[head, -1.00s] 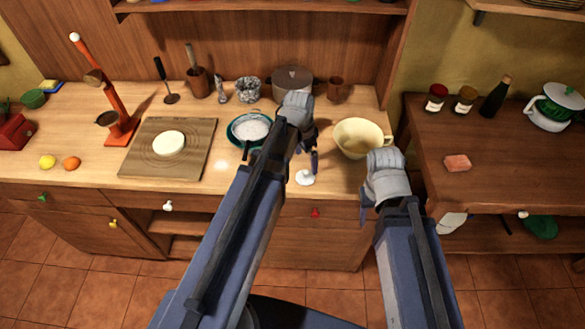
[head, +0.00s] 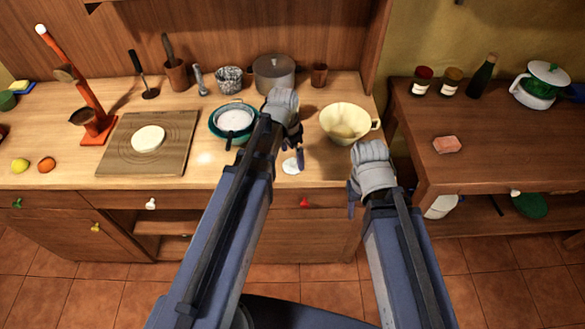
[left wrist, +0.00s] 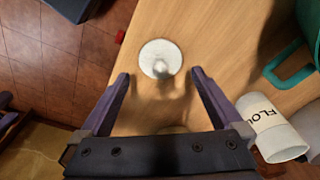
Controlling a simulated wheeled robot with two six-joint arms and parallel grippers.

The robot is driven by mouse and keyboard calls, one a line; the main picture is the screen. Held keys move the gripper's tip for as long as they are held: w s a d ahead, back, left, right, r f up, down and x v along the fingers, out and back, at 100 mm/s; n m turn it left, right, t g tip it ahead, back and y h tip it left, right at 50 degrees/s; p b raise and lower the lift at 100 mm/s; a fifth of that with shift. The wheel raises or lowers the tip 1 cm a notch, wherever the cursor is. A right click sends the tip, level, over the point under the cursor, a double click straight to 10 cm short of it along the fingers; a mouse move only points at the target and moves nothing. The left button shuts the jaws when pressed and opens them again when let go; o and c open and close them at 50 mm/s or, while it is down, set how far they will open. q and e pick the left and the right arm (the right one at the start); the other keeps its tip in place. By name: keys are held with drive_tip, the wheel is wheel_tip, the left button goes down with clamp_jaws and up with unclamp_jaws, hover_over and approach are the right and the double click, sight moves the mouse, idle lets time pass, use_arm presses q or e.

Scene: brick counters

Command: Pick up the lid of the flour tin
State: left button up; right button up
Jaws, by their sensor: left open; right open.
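The lid is a small white disc with a knob (head: 290,167). It lies on the wooden counter near its front edge. It also shows in the left wrist view (left wrist: 160,48), beyond my open fingers. My left gripper (head: 298,157) is open and empty, above and close to the lid. Both of its fingers show in the left wrist view (left wrist: 158,80), one on each side, apart from the lid. The white flour tin (left wrist: 268,124), with part of its lettering visible, is at the right of that view. My right gripper (head: 354,195) is open and empty in front of the counter.
A cream bowl (head: 345,122) stands right of my left gripper. A teal pan (head: 219,121) holding something white stands to its left, beside a wooden board (head: 178,160). A grey pot (head: 273,74) is behind. A gap separates the counter from the right table (head: 488,158).

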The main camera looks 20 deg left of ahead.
sight(293, 160)
use_arm(q)
wheel_tip(293, 160, down, 3)
drive_tip(key=shift+w+f+b, duration=0.15)
drive_tip(key=shift+f+b, duration=0.05)
drive_tip(key=shift+b, duration=1)
drive_tip(key=shift+d+r, duration=0.1)
drive_tip(key=c, duration=1.2)
drive_tip(key=shift+o, duration=0.2)
